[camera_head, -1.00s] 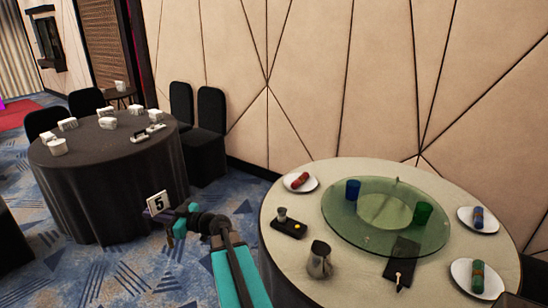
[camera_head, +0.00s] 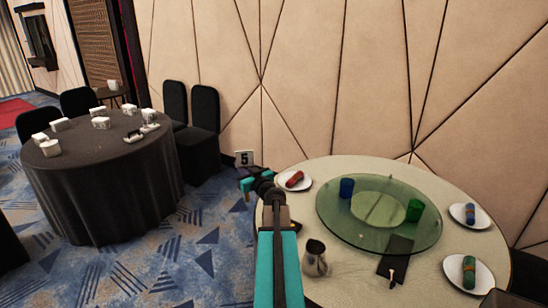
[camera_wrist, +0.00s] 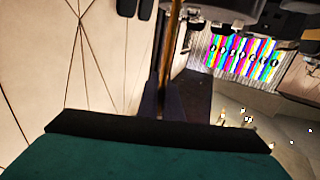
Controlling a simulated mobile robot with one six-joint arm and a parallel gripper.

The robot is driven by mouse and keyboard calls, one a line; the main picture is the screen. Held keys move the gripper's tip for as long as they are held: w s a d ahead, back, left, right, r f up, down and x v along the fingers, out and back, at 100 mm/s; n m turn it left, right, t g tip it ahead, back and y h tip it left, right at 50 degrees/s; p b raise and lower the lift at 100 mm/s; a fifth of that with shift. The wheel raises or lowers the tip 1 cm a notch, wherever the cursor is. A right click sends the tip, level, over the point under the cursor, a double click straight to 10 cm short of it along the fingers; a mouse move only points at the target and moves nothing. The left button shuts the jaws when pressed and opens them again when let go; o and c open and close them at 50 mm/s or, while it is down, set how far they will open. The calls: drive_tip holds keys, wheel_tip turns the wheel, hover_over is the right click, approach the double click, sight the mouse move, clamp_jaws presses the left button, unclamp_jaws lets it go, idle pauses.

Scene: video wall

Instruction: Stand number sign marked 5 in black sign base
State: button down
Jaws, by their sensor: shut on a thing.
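I cannot clearly identify the black sign base. A dark tray on the table's left side is mostly hidden behind my arm.
The pale table bears a green glass turntable (camera_head: 350,225), a metal jug (camera_head: 315,258), a black flat piece (camera_head: 395,257) and plates with rolled napkins. A dark-clothed table (camera_head: 100,190) stands left. Black chairs (camera_head: 204,130) stand near the wall.

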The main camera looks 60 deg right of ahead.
drive_tip(key=s+d+r+m+g+h, duration=0.1)
drive_tip(key=s+d+m+g+h, duration=0.1)
drive_tip(key=s+d, duration=0.7)
drive_tip(key=shift+d+r+m+h, duration=0.4)
drive_tip(key=shift+d+m+h, duration=0.2)
drive_tip(key=shift+d+h, duration=0.35)
drive_tip(key=shift+w+a+f, duration=0.1)
drive_tip(key=shift+a+f, duration=0.05)
drive_tip(key=shift+f, duration=0.1)
wheel_tip(320, 180, down, 12)
drive_tip(key=b, duration=1.1)
drive_tip(key=shift+b, duration=0.3)
idle(0.5)
drive_tip(key=shift+f+b, duration=1.15)
drive_tip(key=shift+f, duration=1.1)
idle(0.7)
drive_tip(key=c, duration=1.9)
unclamp_jaws()
drive_tip(key=shift+o, duration=0.2)
